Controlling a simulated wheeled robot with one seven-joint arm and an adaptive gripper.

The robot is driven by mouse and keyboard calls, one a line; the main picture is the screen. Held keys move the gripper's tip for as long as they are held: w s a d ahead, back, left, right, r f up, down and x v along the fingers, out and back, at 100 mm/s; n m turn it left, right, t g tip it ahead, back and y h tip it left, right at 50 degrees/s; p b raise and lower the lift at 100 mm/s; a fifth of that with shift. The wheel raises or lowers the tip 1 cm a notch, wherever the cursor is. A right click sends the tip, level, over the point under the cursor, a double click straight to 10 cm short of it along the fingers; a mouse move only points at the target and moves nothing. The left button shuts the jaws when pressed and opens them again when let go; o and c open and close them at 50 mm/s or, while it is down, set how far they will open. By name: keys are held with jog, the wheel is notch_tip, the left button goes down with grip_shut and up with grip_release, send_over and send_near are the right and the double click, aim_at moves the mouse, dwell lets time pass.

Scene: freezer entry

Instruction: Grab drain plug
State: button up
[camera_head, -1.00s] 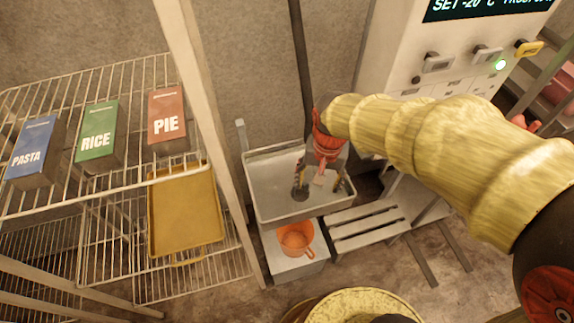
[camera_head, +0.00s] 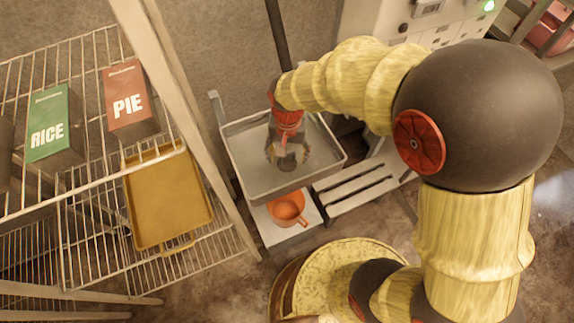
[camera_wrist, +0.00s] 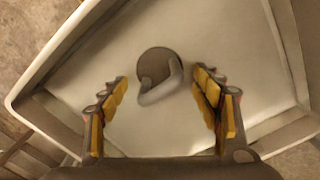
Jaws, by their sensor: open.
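The drain plug (camera_wrist: 158,66) is a dark round disc with a grey loop handle, set in the floor of a pale sink basin (camera_wrist: 275,75). In the head view the plug (camera_head: 287,163) shows just under my gripper (camera_head: 287,155), inside the basin (camera_head: 240,160). In the wrist view my gripper (camera_wrist: 160,110) is open, with one yellow-padded finger on each side of the plug. The loop handle lies between the fingers, somewhat ahead of them. Nothing is held. I cannot tell how far the fingertips are above the basin floor.
The basin walls enclose my gripper. An orange cup (camera_head: 287,208) sits on a pale ledge below the basin. A slatted bench (camera_head: 355,188) is to the right. A wire rack (camera_head: 90,215) with boxes and a yellow tray (camera_head: 165,200) stands to the left.

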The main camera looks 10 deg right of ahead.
jog(key=shift+f, duration=0.2)
jog(key=shift+c, duration=1.2)
jog(key=c, duration=1)
